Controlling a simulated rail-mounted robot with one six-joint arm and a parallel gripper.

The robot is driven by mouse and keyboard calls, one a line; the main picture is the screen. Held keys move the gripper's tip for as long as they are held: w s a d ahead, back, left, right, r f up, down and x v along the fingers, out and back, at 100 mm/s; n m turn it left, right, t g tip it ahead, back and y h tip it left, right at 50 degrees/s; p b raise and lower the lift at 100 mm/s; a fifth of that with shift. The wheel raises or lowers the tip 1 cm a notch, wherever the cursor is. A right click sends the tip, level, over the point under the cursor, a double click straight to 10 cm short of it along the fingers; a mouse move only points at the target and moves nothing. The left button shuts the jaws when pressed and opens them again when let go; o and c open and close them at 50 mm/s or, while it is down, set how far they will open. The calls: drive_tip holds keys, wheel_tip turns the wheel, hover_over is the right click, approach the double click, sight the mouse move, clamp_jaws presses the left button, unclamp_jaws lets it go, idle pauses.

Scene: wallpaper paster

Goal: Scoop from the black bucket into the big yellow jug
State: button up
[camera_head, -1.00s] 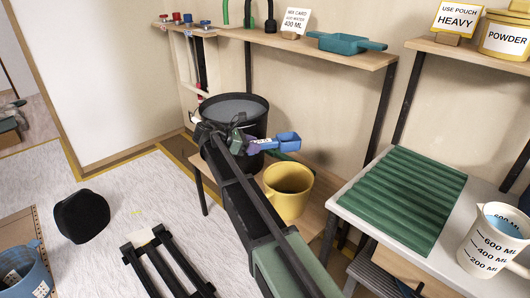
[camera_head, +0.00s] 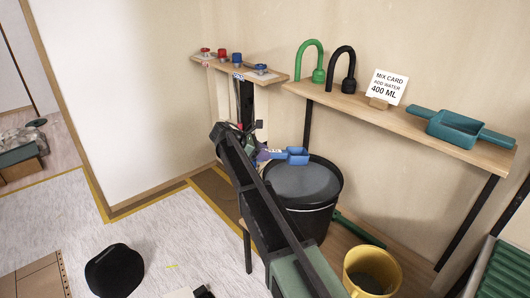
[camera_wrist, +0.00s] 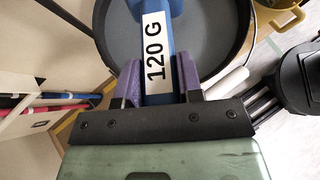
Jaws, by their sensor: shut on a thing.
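My gripper (camera_wrist: 157,72) has purple fingers shut on the handle of a blue scoop (camera_wrist: 158,45) labelled 120 G. In the head view the scoop (camera_head: 296,156) is at the back left of the black bucket (camera_head: 306,222), around rim height or above. The bucket holds grey material (camera_head: 305,182), which also shows behind the scoop in the wrist view (camera_wrist: 205,30). The scoop's bowl is mostly cut off in the wrist view, so I cannot tell if it is filled. The big yellow jug (camera_head: 391,268) stands right of the bucket, its inside dark.
A small shelf (camera_head: 240,68) with coloured knobs is at the back left. A green ribbed sheet (camera_head: 505,270) lies at right.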

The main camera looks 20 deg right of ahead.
drive_tip(key=shift+s+d, duration=0.25)
drive_tip(key=shift+s, duration=0.2)
drive_tip(key=d+f+y+b, duration=0.2)
drive_tip(key=d+f+b, duration=0.1)
drive_tip(key=f+b, duration=0.4)
drive_tip(key=shift+f, duration=1.2)
drive_tip(key=shift+a+r, duration=0.1)
drive_tip(key=shift+r, duration=0.05)
drive_tip(key=r+h, duration=0.1)
drive_tip(key=r, duration=0.1)
drive_tip(key=a+r+h+p, duration=0.1)
drive_tip(key=r, duration=0.1)
drive_tip(key=r+h+p, duration=0.1)
drive_tip(key=r+h, duration=0.1)
drive_tip(key=r, duration=0.1)
drive_tip(key=shift+a, duration=0.35)
idle(1.0)
